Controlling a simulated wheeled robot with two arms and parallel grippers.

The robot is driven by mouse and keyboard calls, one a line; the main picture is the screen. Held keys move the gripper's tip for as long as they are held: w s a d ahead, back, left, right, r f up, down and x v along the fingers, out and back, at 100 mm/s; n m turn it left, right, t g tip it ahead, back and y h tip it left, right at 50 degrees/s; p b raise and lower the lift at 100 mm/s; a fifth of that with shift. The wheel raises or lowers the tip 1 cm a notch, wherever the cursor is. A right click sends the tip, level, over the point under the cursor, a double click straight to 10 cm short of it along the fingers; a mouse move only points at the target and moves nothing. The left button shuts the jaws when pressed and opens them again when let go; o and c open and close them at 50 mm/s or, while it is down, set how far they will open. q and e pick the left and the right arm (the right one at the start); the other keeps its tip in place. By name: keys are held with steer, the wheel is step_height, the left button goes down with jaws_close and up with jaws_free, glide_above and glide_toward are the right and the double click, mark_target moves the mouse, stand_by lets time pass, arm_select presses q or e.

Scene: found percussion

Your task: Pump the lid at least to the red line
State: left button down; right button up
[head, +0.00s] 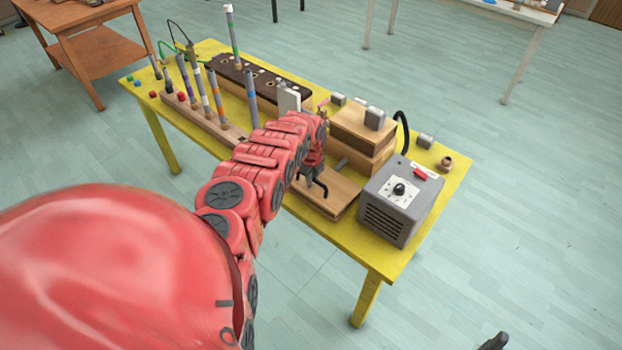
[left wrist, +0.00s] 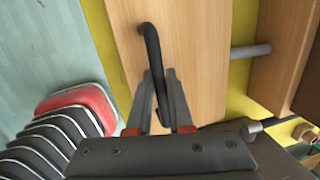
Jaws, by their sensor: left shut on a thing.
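The wooden lid (head: 338,190) with a black bent handle (head: 322,187) lies near the front edge of the yellow table. In the left wrist view the lid (left wrist: 200,50) is a flat pale board and the handle (left wrist: 152,45) rises from it. My left gripper (head: 312,174) is over the lid with its fingers closed around the handle; the fingers (left wrist: 158,82) show on both sides of it in the wrist view. The red line cannot be made out in either view. A grey pipe (left wrist: 251,50) runs beside the lid towards another wooden box.
A grey box with a dial (head: 392,208) stands right of the lid. Stacked wooden boxes (head: 362,131) stand behind it. Several upright tubes (head: 201,92) in a wooden rack and a dark long block (head: 250,79) fill the left side. Open floor (head: 520,240) lies right of the table.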

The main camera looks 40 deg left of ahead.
arm_select(q)
steer(key=shift+w+r, duration=0.15)
steer(key=shift+r, duration=0.15)
